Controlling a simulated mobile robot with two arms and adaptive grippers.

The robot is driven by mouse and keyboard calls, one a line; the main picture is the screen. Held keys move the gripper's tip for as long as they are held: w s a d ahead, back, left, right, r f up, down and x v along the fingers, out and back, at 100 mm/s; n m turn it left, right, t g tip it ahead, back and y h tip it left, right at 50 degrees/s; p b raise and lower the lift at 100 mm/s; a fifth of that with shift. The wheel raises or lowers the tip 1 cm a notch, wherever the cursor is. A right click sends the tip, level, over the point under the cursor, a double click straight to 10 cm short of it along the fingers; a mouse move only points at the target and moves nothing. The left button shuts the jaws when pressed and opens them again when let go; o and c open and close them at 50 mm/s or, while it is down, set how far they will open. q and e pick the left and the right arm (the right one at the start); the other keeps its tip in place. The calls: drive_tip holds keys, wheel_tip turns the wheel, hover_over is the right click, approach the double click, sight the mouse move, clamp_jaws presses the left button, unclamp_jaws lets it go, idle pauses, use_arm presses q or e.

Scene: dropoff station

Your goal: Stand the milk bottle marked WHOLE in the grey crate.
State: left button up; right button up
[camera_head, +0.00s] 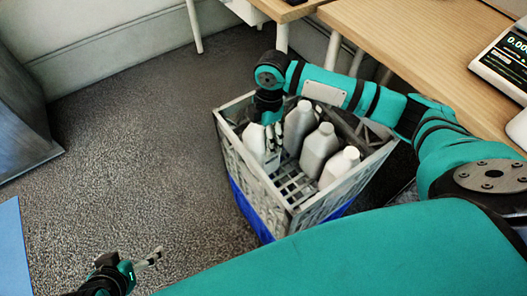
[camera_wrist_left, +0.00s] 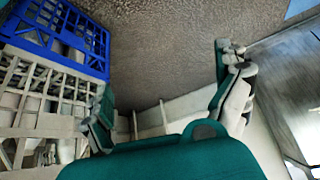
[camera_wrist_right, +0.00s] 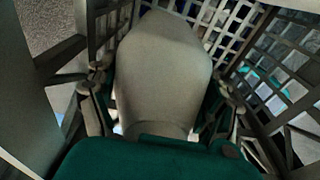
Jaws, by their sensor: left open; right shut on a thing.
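My right gripper (camera_head: 268,122) points down into the grey crate (camera_head: 246,178) at its left corner. It is shut on a pale milk bottle (camera_head: 254,143), which fills the middle of the right wrist view (camera_wrist_right: 163,75) between the fingers. The bottle is inside the crate's walls; its base is hidden, so I cannot tell if it touches the floor. No WHOLE marking is readable. My left gripper (camera_head: 148,262) is open and empty, low over the carpet at bottom left. The grey crate also shows in the left wrist view (camera_wrist_left: 40,130).
Three other pale bottles stand in the crate: one behind (camera_head: 298,125), one in the middle (camera_head: 318,151), one at right (camera_head: 340,166). A blue crate (camera_head: 258,222) is under the grey one. A wooden table (camera_head: 420,45) is at right.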

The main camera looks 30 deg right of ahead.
wheel_tip(320, 180, down, 7)
drive_tip(key=shift+f+b, duration=0.15)
drive_tip(key=shift+b, duration=1)
drive_tip(key=shift+f, duration=0.15)
use_arm(q)
drive_tip(key=w+d+r+t+h, duration=0.2)
drive_tip(key=w+d+r+t, duration=0.1)
drive_tip(key=w+r+t, duration=0.4)
drive_tip(key=shift+w+d+r, duration=0.35)
drive_tip(key=shift+w+r, duration=0.2)
drive_tip(key=shift+w, duration=0.65)
use_arm(e)
drive_tip(key=o, duration=1)
drive_tip(key=shift+c, duration=0.2)
use_arm(q)
drive_tip(key=shift+f, duration=0.15)
